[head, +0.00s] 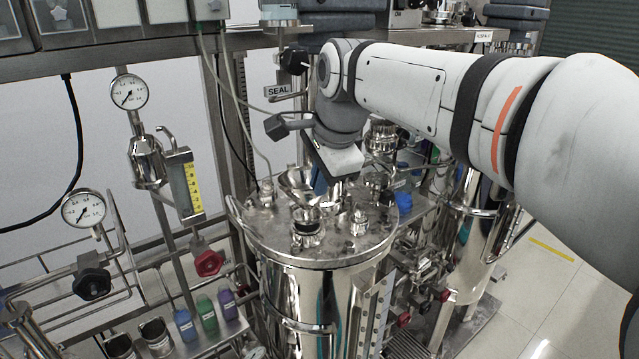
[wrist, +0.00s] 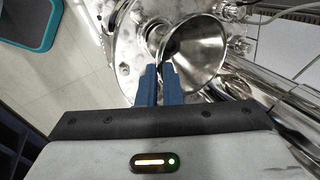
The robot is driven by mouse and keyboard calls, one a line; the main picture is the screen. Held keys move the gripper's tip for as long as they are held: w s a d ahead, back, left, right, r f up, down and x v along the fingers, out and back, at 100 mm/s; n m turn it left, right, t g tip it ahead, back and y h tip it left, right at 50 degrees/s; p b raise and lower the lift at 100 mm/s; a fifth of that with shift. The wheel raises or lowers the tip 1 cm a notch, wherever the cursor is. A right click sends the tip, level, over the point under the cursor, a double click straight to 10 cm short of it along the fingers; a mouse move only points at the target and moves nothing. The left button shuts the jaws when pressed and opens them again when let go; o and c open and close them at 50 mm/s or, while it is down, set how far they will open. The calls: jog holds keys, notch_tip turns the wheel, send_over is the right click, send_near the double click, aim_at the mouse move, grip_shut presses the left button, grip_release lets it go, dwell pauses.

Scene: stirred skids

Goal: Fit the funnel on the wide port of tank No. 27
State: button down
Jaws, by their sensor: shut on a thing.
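The shiny steel funnel (head: 297,183) is at the lid of the front steel tank (head: 300,290), with its wide mouth up. My gripper (head: 322,182) reaches down from above and is shut on the funnel's side. In the wrist view the blue fingers (wrist: 158,72) meet the funnel (wrist: 205,52) at its near left edge. Several short ports stand on the lid, one with a dark ring (head: 307,226) just below the funnel. I cannot tell whether the funnel's spout is in a port or above it. No tank number is legible.
Other fittings (head: 359,220) stand on the lid close by. A gauge (head: 129,92) and a sight glass (head: 186,185) are to the left. Colored bottles (head: 207,312) sit in a rack at lower left. A second steel tank (head: 470,240) stands at right.

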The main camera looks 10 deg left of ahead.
jog(key=shift+t+y+b, duration=0.4)
jog(key=shift+b, duration=0.6)
jog(key=shift+s+d, duration=0.15)
jog(key=shift+s, duration=0.15)
jog(key=shift+f+b, duration=0.95)
jog(key=shift+f, duration=0.25)
dwell(4.0)
dwell(0.4)
jog(key=c, duration=1.5)
grip_release()
jog(key=shift+c, duration=0.2)
jog(key=shift+o, duration=0.4)
jog(key=shift+o, duration=1.3)
